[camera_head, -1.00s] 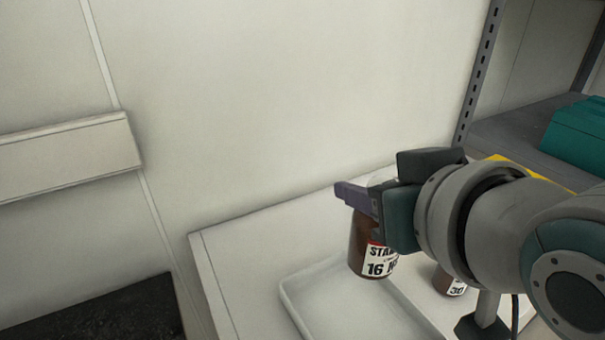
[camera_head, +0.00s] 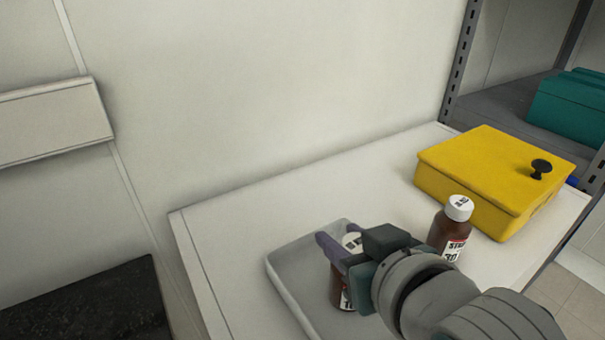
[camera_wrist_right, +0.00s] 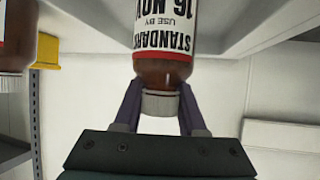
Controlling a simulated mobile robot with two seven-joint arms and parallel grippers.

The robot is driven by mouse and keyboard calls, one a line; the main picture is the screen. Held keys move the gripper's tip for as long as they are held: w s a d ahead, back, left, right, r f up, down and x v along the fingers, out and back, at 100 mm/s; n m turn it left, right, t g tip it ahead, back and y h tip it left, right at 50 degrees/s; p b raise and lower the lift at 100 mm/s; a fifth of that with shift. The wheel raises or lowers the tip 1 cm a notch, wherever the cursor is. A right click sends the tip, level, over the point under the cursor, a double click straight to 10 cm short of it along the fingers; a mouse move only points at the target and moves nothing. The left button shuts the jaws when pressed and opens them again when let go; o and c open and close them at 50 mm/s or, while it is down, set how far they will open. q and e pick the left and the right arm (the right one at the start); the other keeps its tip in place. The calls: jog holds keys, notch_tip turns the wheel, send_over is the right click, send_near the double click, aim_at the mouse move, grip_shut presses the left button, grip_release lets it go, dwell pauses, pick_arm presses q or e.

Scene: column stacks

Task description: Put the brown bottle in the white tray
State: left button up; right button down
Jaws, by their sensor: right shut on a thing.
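My right gripper (camera_head: 346,252) is shut on a brown bottle (camera_head: 341,292) with a white cap and a white label. In the right wrist view the held bottle (camera_wrist_right: 165,68) sits between the two purple fingers (camera_wrist_right: 160,102), gripped near its cap, and its label reads "STANDARD" and "16 NOV". In the head view the bottle is upright over the white tray (camera_head: 287,288), within its rim. I cannot tell whether its base touches the tray floor. The gripper hides part of the bottle and the tray's right side. My left gripper is not in view.
A second brown bottle (camera_head: 450,236), labelled "30", stands right of the tray, close to my right wrist. A yellow box (camera_head: 480,178) with a black knob is behind it. The white table (camera_head: 225,237) is clear left of the tray. Teal boxes (camera_head: 570,108) sit on a grey shelf.

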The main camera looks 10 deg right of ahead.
jog(key=shift+c, duration=2.4)
grip_release()
jog(key=shift+r, duration=0.1)
jog(key=s+d+r+g+p, duration=0.1)
jog(key=s+d+g, duration=0.1)
jog(key=s, duration=0.5)
jog(key=s+d+r+g+h, duration=0.1)
jog(key=s+d+r+g, duration=0.1)
jog(key=s+g, duration=0.2)
jog(key=s+d+r+g+p, duration=0.1)
jog(key=s+d+g, duration=0.1)
jog(key=s, duration=0.8)
jog(key=shift+s+d+r+n+g+p, duration=0.15)
jog(key=shift+s+d+n+g+p, duration=0.15)
jog(key=shift+s+d+g, duration=0.1)
